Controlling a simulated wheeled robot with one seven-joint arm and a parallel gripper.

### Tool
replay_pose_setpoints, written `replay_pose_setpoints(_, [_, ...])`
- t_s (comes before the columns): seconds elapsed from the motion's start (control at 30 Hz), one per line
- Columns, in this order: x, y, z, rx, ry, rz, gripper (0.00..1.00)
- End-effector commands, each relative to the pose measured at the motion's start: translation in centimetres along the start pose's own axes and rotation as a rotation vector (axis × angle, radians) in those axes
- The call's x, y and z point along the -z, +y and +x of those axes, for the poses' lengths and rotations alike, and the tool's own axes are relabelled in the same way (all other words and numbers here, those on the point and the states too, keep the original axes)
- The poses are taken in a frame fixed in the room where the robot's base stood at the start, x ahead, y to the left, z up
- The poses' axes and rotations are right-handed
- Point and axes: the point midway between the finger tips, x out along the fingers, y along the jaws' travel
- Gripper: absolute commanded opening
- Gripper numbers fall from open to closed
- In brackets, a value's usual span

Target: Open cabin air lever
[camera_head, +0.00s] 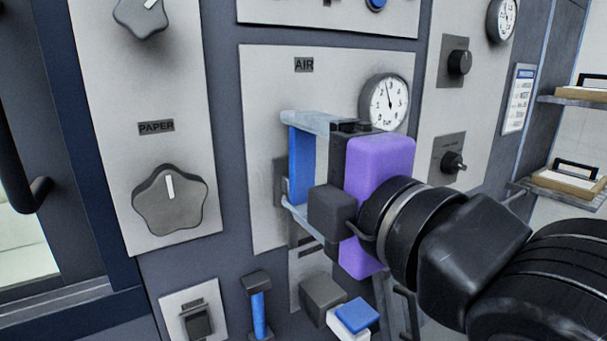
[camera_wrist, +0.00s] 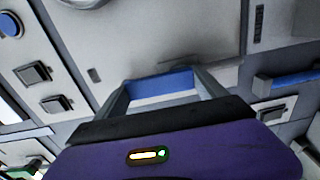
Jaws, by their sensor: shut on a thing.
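The cabin air lever (camera_head: 301,162) is a blue upright bar in front of the light grey panel marked AIR. It also shows in the wrist view (camera_wrist: 160,84) as a blue bar between my two fingers. My gripper (camera_head: 293,160) has a purple body and reaches in from the right. Its pale grey fingers lie at the bar's upper and lower ends, and it is shut on the lever. Part of the lever's mount on the panel is hidden behind the bar and fingers.
A pressure gauge (camera_head: 386,101) is close above my gripper. A PAPER knob (camera_head: 171,200) is at the left. Below are a smaller blue-handled lever (camera_head: 259,311) and a blue-topped block (camera_head: 356,315). Shelves with clipboards (camera_head: 570,181) are at the far right.

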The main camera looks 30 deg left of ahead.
Motion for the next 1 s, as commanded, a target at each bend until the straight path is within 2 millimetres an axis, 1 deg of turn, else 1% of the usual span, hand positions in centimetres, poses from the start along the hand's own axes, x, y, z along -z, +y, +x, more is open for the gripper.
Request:
replay_pose_setpoints(0.03, [0.12, -0.29, 0.00, 0.004, 0.002, -0.009, 0.08])
replay_pose_setpoints(0.57, [0.22, -0.22, 0.01, 0.005, 0.003, -0.032, 0.08])
replay_pose_setpoints(0.6, [0.22, -0.22, 0.01, 0.005, 0.003, -0.032, 0.87])
replay_pose_setpoints(0.67, [0.21, -0.20, 0.01, 0.004, 0.003, -0.032, 0.98])
replay_pose_setpoints(0.7, [0.20, -0.18, 0.01, 0.004, 0.003, -0.031, 1.00])
replay_pose_setpoints(0.9, [0.15, -0.10, -0.03, 0.002, 0.002, -0.030, 1.00])
replay_pose_setpoints(1.0, [0.09, -0.07, -0.53, 0.001, 0.001, -0.030, 1.00])
